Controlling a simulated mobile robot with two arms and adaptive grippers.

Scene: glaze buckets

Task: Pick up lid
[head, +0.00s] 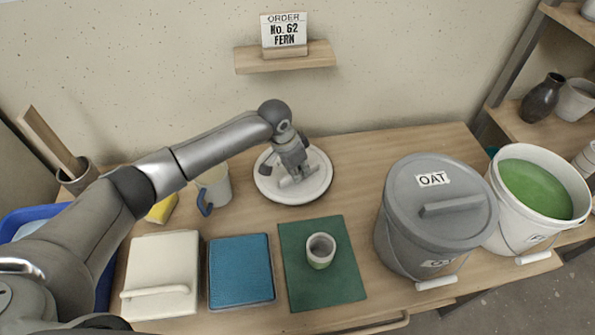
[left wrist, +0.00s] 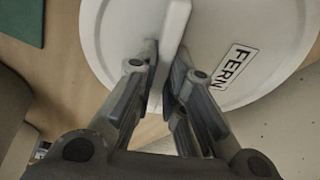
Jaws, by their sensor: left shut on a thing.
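A round white lid (head: 314,188) is at the back middle of the table, near the wall, in the head view. In the left wrist view the lid (left wrist: 262,30) fills the top and carries a label reading FERN. My left gripper (head: 290,178) is over the lid, with its fingers (left wrist: 160,85) on both sides of the bar handle, shut on it. I cannot tell whether the lid touches the table. An open white bucket (head: 522,222) of green glaze stands at the right. My right gripper is not in view.
A grey bucket with an OAT lid (head: 415,215) stands right of centre. A small cup (head: 320,252) stands on a green mat (head: 340,285). A blue pad (head: 240,270), a white lidded box (head: 160,265) and a mug (head: 215,187) are at left. An order card (head: 284,32) reads No. 62 FERN.

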